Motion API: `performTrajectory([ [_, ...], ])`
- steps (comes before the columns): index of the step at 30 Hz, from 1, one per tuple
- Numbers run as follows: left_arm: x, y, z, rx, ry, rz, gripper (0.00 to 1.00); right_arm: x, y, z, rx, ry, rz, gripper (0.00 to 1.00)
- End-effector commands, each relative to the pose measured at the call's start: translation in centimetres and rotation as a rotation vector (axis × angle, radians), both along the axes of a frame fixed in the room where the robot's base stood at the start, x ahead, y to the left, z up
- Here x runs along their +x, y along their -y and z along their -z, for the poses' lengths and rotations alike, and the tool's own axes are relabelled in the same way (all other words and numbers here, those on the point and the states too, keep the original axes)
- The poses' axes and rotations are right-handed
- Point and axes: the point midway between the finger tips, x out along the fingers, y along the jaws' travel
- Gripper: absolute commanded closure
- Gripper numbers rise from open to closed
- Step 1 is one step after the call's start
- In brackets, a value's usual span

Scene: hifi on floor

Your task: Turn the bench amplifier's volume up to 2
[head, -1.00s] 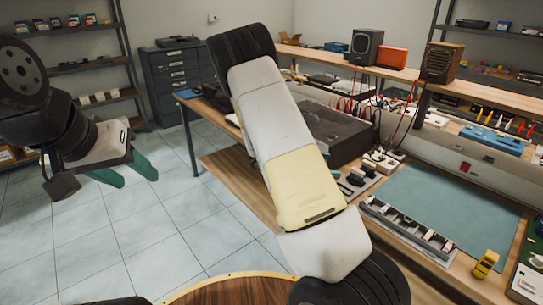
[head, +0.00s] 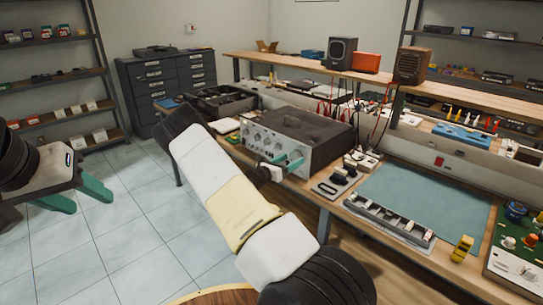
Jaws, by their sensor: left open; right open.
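The bench amplifier (head: 318,128) stands on the bench, a dark box with a pale grey front panel carrying several knobs and dials. The panel faces front-left. The gripper and arm hide part of the panel, and the volume scale is too small to read. My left gripper (head: 82,198) is open and empty over the floor at the far left, away from the bench.
A blue-green mat (head: 425,195) lies on the bench to the right, with a grey strip of tools (head: 388,220) at its front edge. A yellow meter (head: 462,248) and a green board (head: 518,240) are further right. Speakers stand on the upper shelf. The tiled floor at left is clear.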

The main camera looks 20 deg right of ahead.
Motion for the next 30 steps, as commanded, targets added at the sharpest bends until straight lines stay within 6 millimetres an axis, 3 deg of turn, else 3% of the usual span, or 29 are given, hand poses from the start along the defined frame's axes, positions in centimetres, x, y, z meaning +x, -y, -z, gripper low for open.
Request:
performTrajectory([
  [10,-0.01,0.00,-0.01,0.000,0.000,0.000,0.51,0.26,0.58,0.00,0.000,0.000,-0.001,0.30],
  [20,-0.01,0.00,-0.01,0.000,0.000,0.000,0.51,0.25,0.57,0.02,0.001,0.000,-0.001,0.92],
  [30,-0.01,0.00,-0.01,0.000,0.000,0.000,0.51,0.24,0.55,0.04,0.022,0.049,-0.001,0.92],
])
